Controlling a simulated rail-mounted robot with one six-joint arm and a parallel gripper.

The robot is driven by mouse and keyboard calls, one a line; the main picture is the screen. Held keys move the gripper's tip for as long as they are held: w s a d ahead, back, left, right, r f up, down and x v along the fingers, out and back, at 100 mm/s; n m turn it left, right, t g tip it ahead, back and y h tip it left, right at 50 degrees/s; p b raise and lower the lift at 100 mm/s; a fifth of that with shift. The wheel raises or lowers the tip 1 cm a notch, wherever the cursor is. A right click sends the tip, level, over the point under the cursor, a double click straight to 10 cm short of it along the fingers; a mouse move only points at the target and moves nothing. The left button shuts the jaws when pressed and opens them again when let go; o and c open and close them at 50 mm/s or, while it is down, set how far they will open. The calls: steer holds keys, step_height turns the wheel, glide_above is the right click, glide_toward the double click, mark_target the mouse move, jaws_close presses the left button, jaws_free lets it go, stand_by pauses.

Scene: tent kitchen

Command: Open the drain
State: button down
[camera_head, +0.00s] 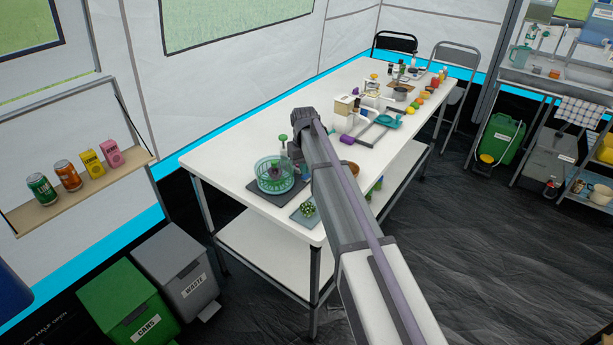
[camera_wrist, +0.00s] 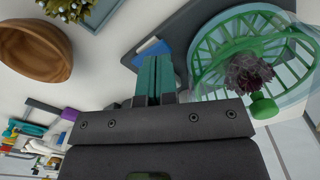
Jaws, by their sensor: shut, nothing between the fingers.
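A clear bowl with a green slotted basket (camera_head: 268,181) stands on a dark mat near the table's near end. In the wrist view the green basket (camera_wrist: 207,52) is at the right, with dark purple leaves (camera_wrist: 247,72) inside and a round green knob (camera_wrist: 263,108) by them. I cannot make out which part is the drain. My gripper (camera_wrist: 155,62) is shut and empty, its teal fingertips just beside the bowl over the mat. A small blue piece (camera_wrist: 150,48) shows just behind the fingertips.
A wooden bowl (camera_wrist: 35,50) and a green plant-like bunch (camera_head: 307,209) on a grey board are close by. The white table (camera_head: 232,150) is clear to the bowl's left. Kitchen items crowd its far half.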

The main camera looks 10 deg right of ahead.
steer(key=shift+f+b, duration=0.95)
steer(key=shift+f, duration=0.05)
steer(key=shift+r, duration=0.1)
step_height(320, 180, up, 7)
steer(key=p, duration=0.7)
steer(key=s+r+m+p, duration=0.2)
steer(key=s, duration=3.1)
steer(key=shift+r, duration=0.15)
